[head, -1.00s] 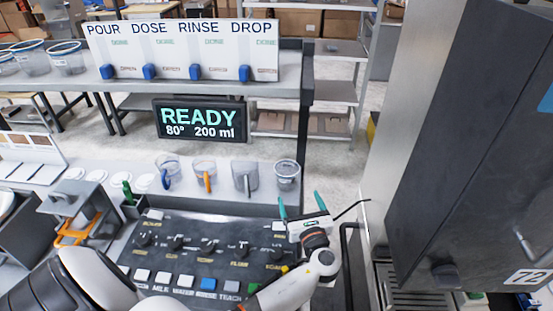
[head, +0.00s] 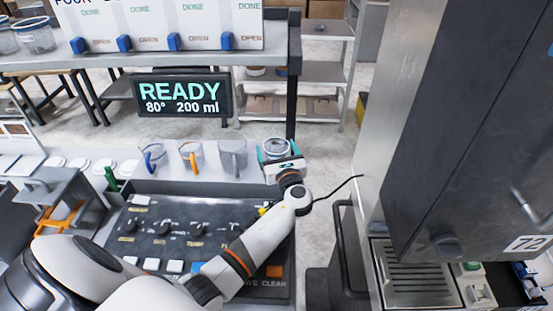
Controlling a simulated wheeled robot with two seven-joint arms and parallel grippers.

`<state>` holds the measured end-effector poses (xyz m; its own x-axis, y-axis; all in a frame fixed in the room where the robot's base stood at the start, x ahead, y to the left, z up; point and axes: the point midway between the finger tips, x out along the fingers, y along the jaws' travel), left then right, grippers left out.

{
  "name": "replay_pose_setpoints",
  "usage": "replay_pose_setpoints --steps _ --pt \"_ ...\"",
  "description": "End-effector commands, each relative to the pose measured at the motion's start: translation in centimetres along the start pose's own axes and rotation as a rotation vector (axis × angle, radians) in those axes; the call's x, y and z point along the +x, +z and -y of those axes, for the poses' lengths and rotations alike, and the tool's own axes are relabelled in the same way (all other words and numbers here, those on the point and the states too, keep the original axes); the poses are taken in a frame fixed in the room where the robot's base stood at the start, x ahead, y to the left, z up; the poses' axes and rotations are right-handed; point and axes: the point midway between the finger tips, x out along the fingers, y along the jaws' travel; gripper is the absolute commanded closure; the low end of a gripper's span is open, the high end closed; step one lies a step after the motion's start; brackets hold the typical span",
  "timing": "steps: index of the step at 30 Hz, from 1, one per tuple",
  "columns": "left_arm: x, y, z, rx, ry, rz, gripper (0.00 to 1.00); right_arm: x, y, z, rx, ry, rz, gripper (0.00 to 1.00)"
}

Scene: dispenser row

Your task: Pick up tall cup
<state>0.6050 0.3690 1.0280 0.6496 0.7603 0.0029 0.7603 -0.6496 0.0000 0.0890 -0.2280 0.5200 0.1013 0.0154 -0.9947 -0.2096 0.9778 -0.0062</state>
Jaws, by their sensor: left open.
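A clear round cup (head: 275,147) stands at the right end of a row on the pale ledge behind the control panel. To its left in the head view stand a grey-handled cup (head: 233,157), an orange-handled cup (head: 191,156) and a blue-handled cup (head: 152,159). My left gripper (head: 279,156) is open, with its teal fingers on either side of the clear round cup. Its body hides the cup's lower part. I cannot tell whether the fingers touch the cup. My right gripper is not in view.
The control panel (head: 150,220) with knobs and buttons lies under my left arm. A READY screen (head: 182,95) stands behind the cups. A tall dark machine (head: 450,130) with a drip tray (head: 411,272) stands at the right. Bare floor shows between ledge and machine.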

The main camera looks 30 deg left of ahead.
Motion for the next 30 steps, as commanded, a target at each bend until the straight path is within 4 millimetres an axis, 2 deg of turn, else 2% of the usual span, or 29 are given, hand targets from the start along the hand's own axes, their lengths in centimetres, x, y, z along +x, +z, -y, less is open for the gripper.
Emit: replay_pose_setpoints --steps 1,4,11,18,20,26,30 --pt "0.9 0.4 0.0 -0.001 -0.002 -0.001 0.13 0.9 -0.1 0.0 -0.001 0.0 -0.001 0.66" --pt "2.0 0.3 0.0 0.0 -0.001 -0.001 0.13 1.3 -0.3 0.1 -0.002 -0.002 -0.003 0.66" --pt "2.2 0.1 0.0 0.0 0.0 0.001 0.13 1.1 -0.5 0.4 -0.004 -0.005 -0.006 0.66" --pt "2.1 0.1 0.0 0.0 0.0 0.001 0.53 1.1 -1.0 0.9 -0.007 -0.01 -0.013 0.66" --pt "2.1 0.1 0.0 0.0 0.0 0.001 0.6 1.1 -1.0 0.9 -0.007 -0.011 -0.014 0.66" --pt "2.1 0.1 0.0 0.0 0.0 0.001 0.61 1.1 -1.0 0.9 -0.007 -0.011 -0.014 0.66" --pt "2.1 -1.1 0.0 -0.003 0.0 -0.001 0.61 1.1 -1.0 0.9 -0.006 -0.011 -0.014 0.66"
